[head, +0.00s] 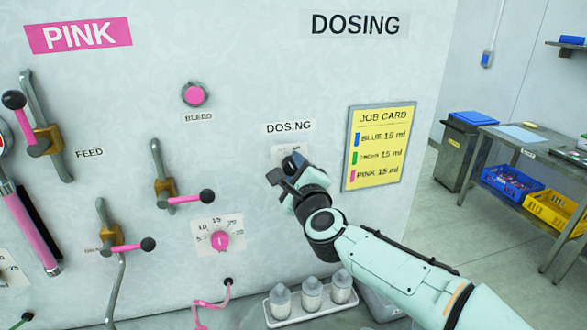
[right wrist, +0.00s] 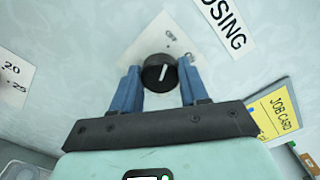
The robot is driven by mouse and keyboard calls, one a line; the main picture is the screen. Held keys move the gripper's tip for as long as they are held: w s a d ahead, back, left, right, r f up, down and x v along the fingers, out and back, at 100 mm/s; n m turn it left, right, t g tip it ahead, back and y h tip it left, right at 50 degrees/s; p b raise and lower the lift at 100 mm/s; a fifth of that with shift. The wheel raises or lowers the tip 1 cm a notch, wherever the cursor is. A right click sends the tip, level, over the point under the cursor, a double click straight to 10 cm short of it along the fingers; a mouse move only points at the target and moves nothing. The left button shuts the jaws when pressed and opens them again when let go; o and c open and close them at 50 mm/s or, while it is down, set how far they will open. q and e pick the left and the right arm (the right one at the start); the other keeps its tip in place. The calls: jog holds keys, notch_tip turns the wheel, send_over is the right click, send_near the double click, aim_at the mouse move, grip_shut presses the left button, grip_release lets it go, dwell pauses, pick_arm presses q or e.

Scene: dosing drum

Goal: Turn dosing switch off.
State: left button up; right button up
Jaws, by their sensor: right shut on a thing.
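The dosing switch is a round black knob with a white pointer line, on a white plate on the wall panel under the small DOSING label (head: 289,127). In the right wrist view the knob (right wrist: 160,72) sits between the two blue fingers of my right gripper (right wrist: 160,88), which is shut on it. Its pointer line tilts slightly right of straight up in that view, where small lettering, seemingly OFF, shows above it. In the head view my right gripper (head: 287,170) covers most of the switch. My left gripper is not in view.
A yellow job card (head: 378,146) hangs right of the switch. Left are the pink dial (head: 220,240), valve levers with black balls (head: 207,196) and the bleed button (head: 194,95). Below stands a tray of bottles (head: 312,296). A bench (head: 530,150) stands at the right.

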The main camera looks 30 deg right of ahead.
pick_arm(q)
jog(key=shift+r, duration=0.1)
pick_arm(e)
jog(key=shift+n, duration=0.3)
jog(key=o, duration=1.1)
jog(key=shift+c, duration=0.2)
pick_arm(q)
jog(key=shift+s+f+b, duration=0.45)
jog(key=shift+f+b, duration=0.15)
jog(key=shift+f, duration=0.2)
pick_arm(e)
jog(key=v, duration=1.3)
jog(key=shift+s, duration=0.2)
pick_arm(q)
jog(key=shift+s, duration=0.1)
